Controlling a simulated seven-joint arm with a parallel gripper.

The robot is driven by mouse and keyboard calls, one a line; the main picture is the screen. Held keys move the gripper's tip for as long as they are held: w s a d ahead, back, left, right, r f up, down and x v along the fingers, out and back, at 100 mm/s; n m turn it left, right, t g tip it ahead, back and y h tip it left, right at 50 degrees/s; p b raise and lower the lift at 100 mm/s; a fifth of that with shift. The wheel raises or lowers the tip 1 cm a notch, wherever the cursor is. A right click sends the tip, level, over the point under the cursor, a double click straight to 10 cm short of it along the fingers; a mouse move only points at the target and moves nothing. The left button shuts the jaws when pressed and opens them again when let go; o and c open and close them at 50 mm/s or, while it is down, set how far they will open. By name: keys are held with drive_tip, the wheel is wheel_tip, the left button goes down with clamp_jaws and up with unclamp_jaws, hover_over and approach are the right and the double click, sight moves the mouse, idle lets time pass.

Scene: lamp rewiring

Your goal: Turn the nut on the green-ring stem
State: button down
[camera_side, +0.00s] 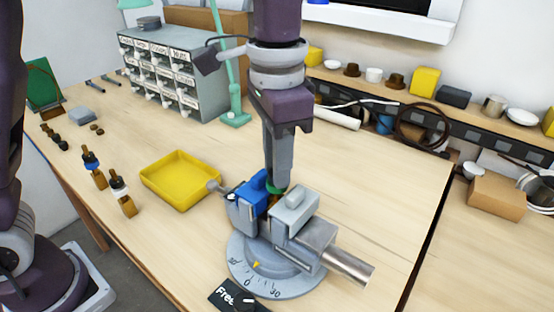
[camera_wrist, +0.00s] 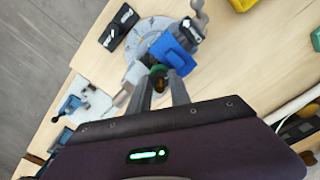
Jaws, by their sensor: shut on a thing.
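The green-ring stem (camera_side: 275,190) stands between the jaws of a vise (camera_side: 270,262) on a round graduated base. Its green ring also shows in the wrist view (camera_wrist: 157,69). My gripper (camera_side: 277,182) points straight down over the vise, with its fingertips at the top of the stem. In the wrist view my gripper's two fingers (camera_wrist: 160,80) come together around the stem top. It is shut on the nut there, which the fingers mostly hide. The vise has a blue jaw (camera_side: 252,190) on the left and a grey jaw (camera_side: 296,206) on the right.
A yellow tray (camera_side: 181,180) lies left of the vise. Two stems, one blue-ringed (camera_side: 93,170) and one white-ringed (camera_side: 122,195), stand further left. A drawer cabinet (camera_side: 175,75) and a green lamp post (camera_side: 235,115) stand behind. The table right of the vise is clear.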

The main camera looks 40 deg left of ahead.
drive_tip(key=n, duration=0.4)
drive_tip(key=shift+f+n, duration=0.1)
drive_tip(key=shift+n, duration=0.2)
drive_tip(key=n, duration=1.4)
drive_tip(key=shift+n, duration=0.3)
drive_tip(key=n, duration=0.9)
drive_tip(key=shift+n, duration=0.4)
drive_tip(key=n, duration=0.4)
drive_tip(key=shift+n, duration=0.3)
drive_tip(key=n, duration=0.4)
drive_tip(key=shift+n, duration=0.3)
